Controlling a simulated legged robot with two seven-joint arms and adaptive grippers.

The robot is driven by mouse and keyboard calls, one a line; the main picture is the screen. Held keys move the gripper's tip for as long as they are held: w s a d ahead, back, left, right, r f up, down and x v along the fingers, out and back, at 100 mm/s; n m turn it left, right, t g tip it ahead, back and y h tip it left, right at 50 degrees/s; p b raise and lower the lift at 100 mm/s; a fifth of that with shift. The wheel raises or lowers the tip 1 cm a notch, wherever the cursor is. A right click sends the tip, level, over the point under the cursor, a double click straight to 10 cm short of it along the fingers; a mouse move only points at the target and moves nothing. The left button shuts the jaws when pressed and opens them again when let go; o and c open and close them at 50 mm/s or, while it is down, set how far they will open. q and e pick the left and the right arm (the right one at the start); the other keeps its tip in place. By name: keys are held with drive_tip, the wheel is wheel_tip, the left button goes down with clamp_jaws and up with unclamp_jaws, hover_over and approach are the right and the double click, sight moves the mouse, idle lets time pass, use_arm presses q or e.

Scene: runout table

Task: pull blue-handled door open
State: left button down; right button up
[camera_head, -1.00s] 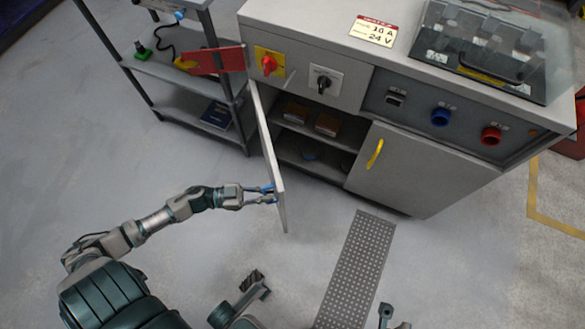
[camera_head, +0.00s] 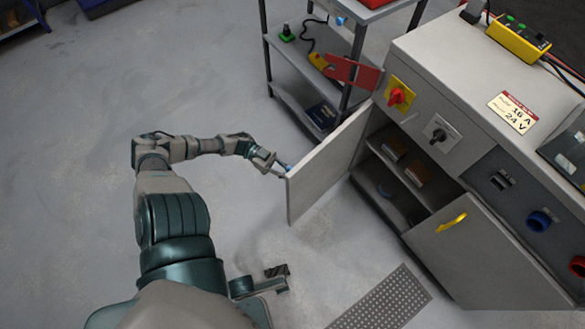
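The blue-handled door (camera_head: 325,170) is a grey cabinet panel that stands wide open, swung out to the left of the cabinet. Its blue handle (camera_head: 287,168) shows only as a small blue patch near the door's free edge; most of it is hidden by the fingers and the door. My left gripper (camera_head: 275,164) is at this handle, on the outer face of the door, and appears shut on it.
The cabinet (camera_head: 450,135) has open shelves with brown boxes (camera_head: 394,149). A second door with a yellow handle (camera_head: 451,222) is shut. A shelf rack (camera_head: 318,82) stands behind the open door. A perforated floor strip (camera_head: 385,300) lies in front; floor to the left is clear.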

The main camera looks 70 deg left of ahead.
use_arm(q)
drive_tip(key=shift+f, duration=0.1)
drive_tip(key=c, duration=1.2)
unclamp_jaws()
drive_tip(key=shift+a, duration=0.1)
drive_tip(key=v, duration=1.2)
drive_tip(key=shift+f, duration=0.15)
